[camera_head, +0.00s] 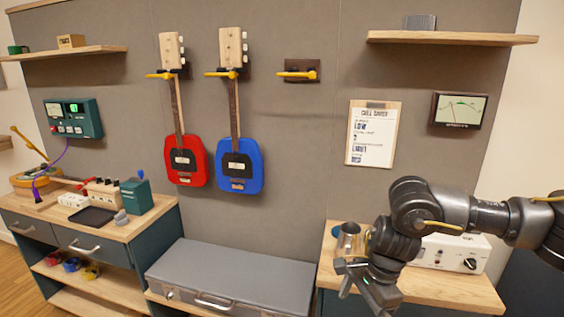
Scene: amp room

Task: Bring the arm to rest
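My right arm comes in from the right edge, bent at a dark grey joint, and hangs over the right cabinet top. Its gripper (365,290) points down at the front of that cabinet, near the bottom of the picture. No held object shows. My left gripper is not in view.
The wooden right cabinet top (450,290) carries a white box with a knob (465,253) and a metal pot (349,241), close to my arm. A grey case (235,275) lies to the left. Red (186,172) and blue (240,178) guitars hang on the wall.

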